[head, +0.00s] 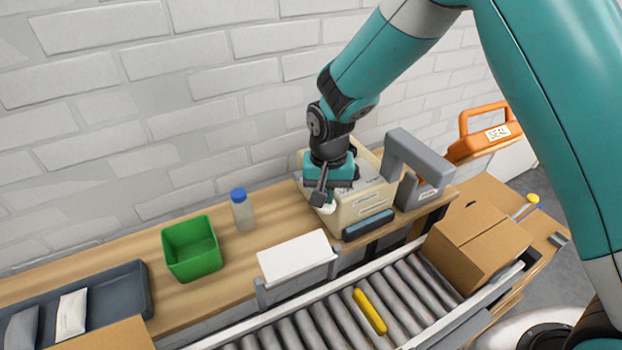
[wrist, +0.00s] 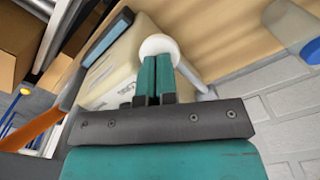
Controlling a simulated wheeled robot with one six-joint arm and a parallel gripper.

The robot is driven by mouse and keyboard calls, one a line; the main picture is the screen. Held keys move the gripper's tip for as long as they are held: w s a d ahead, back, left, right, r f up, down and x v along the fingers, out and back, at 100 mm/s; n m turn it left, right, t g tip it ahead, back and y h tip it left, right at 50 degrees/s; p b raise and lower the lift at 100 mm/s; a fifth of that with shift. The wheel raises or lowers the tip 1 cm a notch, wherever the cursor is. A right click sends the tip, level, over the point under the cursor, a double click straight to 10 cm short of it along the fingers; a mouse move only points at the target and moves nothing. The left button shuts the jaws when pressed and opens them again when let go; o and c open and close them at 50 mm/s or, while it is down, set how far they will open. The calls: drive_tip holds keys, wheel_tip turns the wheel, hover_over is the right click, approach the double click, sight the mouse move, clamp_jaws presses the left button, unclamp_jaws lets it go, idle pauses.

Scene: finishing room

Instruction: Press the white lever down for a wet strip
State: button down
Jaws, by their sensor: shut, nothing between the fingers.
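The white lever (wrist: 190,72) has a round white knob at its end and sits on the side of a cream dispenser box (head: 362,208). In the wrist view the knob (wrist: 159,45) lies right at the tips of my gripper (wrist: 155,60). In the head view my gripper (head: 322,198) is over the left front of the box, with part of the knob (head: 328,208) showing just below the fingers. The fingers are shut with nothing between them. I cannot tell whether they touch the knob. A blue-grey bar (head: 368,224) runs along the box's front; no strip is clearly visible there.
A grey arched device (head: 412,160) stands close on the box's right. A blue-capped bottle (head: 242,212) and green bin (head: 192,248) stand to the left. A roller conveyor (head: 340,320) with a yellow bar (head: 370,311) and cardboard box (head: 478,248) lies in front.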

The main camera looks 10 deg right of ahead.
drive_tip(key=shift+s+f, duration=0.1)
drive_tip(key=shift+f, duration=0.1)
drive_tip(key=shift+s+f+b, duration=0.1)
drive_tip(key=shift+f+b, duration=0.2)
drive_tip(key=shift+f, duration=0.1)
idle(0.5)
